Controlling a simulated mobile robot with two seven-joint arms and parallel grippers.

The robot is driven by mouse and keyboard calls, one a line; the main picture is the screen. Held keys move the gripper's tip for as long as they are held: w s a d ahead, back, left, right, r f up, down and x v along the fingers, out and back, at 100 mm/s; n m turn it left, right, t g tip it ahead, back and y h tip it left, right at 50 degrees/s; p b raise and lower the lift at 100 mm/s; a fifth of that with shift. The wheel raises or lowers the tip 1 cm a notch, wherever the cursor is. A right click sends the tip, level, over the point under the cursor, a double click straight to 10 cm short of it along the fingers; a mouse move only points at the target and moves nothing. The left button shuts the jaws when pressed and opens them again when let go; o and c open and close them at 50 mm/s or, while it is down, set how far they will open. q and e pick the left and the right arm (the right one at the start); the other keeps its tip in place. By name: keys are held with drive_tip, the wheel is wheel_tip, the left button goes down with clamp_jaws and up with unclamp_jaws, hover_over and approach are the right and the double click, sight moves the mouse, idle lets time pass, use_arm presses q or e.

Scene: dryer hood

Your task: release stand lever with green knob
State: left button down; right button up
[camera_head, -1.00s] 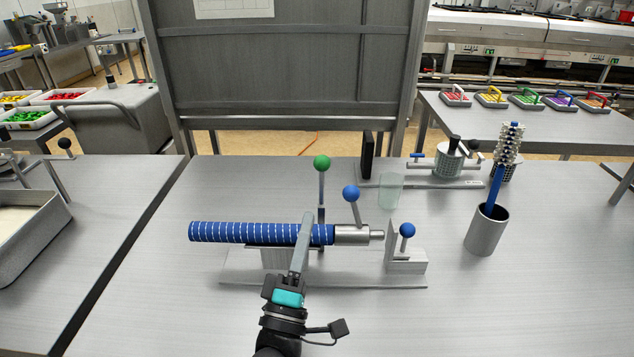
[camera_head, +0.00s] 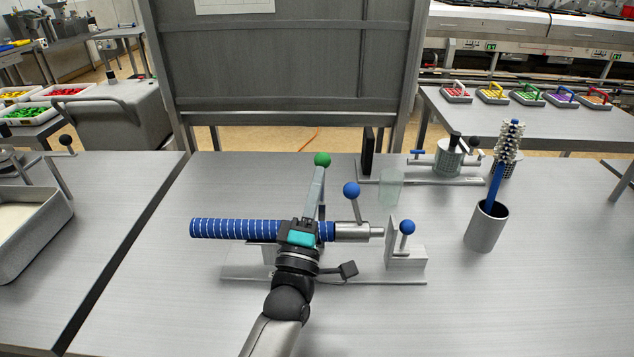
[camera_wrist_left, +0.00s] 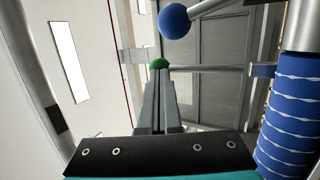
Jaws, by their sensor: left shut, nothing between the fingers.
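The green knob (camera_head: 322,159) tops the stand lever behind the blue striped cylinder (camera_head: 235,230). My left gripper (camera_head: 321,172) reaches over the cylinder, its shut fingers pointing away, with the tips at or just below the knob. The fingers hide most of the lever. In the left wrist view the green knob (camera_wrist_left: 158,63) shows just beyond the fingertips (camera_wrist_left: 157,80); I cannot tell whether they touch. A blue-knobbed lever (camera_head: 351,190) stands to the right, and its knob is large in the wrist view (camera_wrist_left: 174,21). My right gripper is not in view.
A second blue knob (camera_head: 407,228) sits on the stand's right end. A pale translucent cup (camera_head: 391,190) stands behind. A grey cup (camera_head: 486,228) with a brush is at the right. A metal tray (camera_head: 30,232) is at the left. The front right tabletop is clear.

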use_arm(q)
drive_tip(key=w+g+p, duration=0.1)
drive_tip(key=p, duration=0.2)
drive_tip(key=w+r+g+y+p, duration=0.1)
drive_tip(key=p, duration=0.2)
drive_tip(key=shift+w+r+n, duration=0.15)
drive_tip(key=shift+w+n, duration=0.15)
drive_tip(key=shift+w, duration=0.1)
